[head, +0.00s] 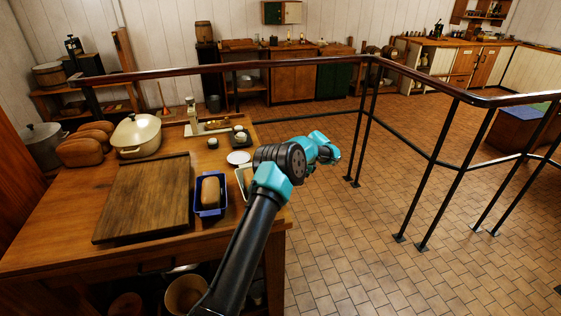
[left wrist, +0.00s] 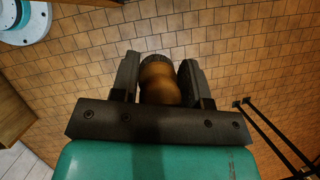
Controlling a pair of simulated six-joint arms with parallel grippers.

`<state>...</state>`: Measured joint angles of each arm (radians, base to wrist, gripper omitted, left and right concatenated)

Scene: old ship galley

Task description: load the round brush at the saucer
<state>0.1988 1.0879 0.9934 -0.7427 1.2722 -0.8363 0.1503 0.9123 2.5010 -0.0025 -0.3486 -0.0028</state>
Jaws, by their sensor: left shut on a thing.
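My left gripper (left wrist: 158,85) is shut on the round brush (left wrist: 160,82), a rounded brown wooden piece with a dark ribbed end, between its two dark fingers. In the left wrist view, tiled floor lies behind it. In the head view my arm reaches out over the floor right of the table, and I cannot make out the fingers or the brush there. A small white saucer (head: 238,157) lies on the table near its right edge, left of my arm, with nothing visible on it. My right gripper is not in view.
The wooden table (head: 60,220) holds a cutting board (head: 146,198), a blue tin with a loaf (head: 211,194), a cream pot (head: 136,135) and several loaves. A pale tray (head: 240,181) is partly hidden behind my arm. A dark railing (head: 430,77) stands beyond and to the right.

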